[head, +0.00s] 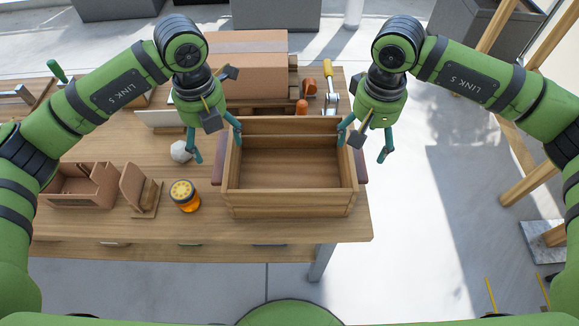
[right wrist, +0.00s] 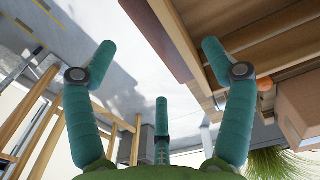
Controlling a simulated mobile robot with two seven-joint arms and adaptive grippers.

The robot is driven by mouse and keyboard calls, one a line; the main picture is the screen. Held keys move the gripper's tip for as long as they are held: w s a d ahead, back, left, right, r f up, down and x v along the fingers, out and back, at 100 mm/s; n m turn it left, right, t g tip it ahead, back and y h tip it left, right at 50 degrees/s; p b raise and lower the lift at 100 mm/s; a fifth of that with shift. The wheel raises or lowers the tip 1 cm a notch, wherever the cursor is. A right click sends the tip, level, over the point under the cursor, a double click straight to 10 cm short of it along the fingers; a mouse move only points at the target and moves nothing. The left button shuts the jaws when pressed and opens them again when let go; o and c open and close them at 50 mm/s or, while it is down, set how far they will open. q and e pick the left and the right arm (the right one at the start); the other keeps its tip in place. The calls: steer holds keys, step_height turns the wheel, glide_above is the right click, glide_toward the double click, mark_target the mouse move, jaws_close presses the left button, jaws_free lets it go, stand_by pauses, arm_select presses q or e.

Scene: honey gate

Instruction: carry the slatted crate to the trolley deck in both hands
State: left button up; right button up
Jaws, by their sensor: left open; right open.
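The slatted crate (head: 290,204) is an open, empty-looking wooden box on the right end of the workbench. Reddish-brown handles stick out at its left side (head: 217,168) and right side (head: 361,168). My left gripper (head: 216,146) is open above the left handle, its inner finger by the crate's back left corner. My right gripper (head: 365,143) is open at the right side, its inner finger near the back right corner. In the right wrist view the crate (right wrist: 270,40) and its handle (right wrist: 157,38) show beyond the spread fingers. I cannot make out a trolley deck.
The wooden workbench (head: 100,228) carries an amber jar (head: 185,195), a white lump (head: 181,151), a small box (head: 75,185) and a bookend-like stand (head: 138,188). A cardboard box (head: 248,65) stands behind the crate. Open floor (head: 420,240) lies right of the bench, with wooden posts (head: 520,185) beyond.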

mark_target(219, 155)
arm_select(q)
steer(key=shift+w+f, duration=0.1)
steer(key=shift+f, duration=3.05)
arm_select(e)
steer(key=shift+w+f, duration=0.1)
steer(key=shift+f, duration=3.1)
arm_select(q)
jaws_close()
arm_select(e)
jaws_close()
arm_select(q)
steer(key=shift+r, duration=0.1)
arm_select(e)
steer(key=shift+r, duration=0.15)
